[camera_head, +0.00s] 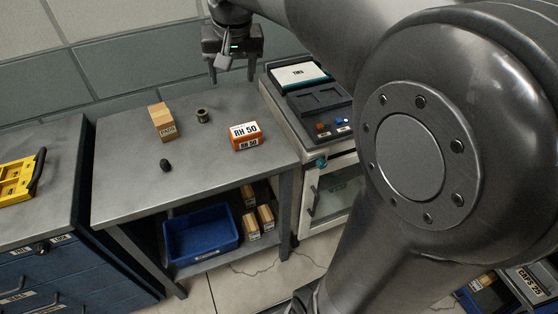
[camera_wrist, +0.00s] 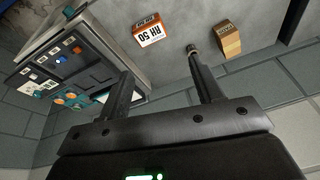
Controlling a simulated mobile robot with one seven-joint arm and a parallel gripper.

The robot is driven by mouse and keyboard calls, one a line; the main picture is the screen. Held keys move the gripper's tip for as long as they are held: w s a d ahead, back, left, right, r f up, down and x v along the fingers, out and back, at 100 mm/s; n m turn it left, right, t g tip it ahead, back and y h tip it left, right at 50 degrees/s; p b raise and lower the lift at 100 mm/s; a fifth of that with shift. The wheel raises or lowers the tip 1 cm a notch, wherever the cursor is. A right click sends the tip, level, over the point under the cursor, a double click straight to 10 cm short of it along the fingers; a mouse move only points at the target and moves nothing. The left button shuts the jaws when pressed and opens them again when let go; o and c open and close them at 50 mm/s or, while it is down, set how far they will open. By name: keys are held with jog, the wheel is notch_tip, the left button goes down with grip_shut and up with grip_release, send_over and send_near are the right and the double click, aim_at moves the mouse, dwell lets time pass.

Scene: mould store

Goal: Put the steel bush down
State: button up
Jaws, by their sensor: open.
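The steel bush (camera_head: 203,116) is a small grey-brown ring-shaped piece with a dark bore. It stands upright on the grey metal bench (camera_head: 120,150), between a cardboard box and an orange box. My gripper (camera_head: 232,78) is above the back right of the bench, apart from the bush, with its fingers spread and nothing between them. In the wrist view, the steel bush (camera_wrist: 191,49) shows just beyond the tip of the right finger, which hides part of it. My open gripper (camera_wrist: 160,68) fills the lower part of that view.
Near the bush are the cardboard box (camera_head: 162,121), orange "RH 50" box (camera_head: 245,136) and a small black piece (camera_head: 165,165). A trayed cabinet (camera_head: 285,115) adjoins on the right. A blue bin (camera_head: 202,235) sits below. The bench's front left is clear.

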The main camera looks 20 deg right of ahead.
jog(key=s+d+f+n+t, duration=0.1)
jog(key=s+f, duration=0.2)
jog(key=s, duration=0.7)
jog(key=s+d+f+n+t, duration=0.1)
jog(key=s+f, duration=0.3)
jog(key=s, duration=0.7)
jog(key=shift+f, duration=0.2)
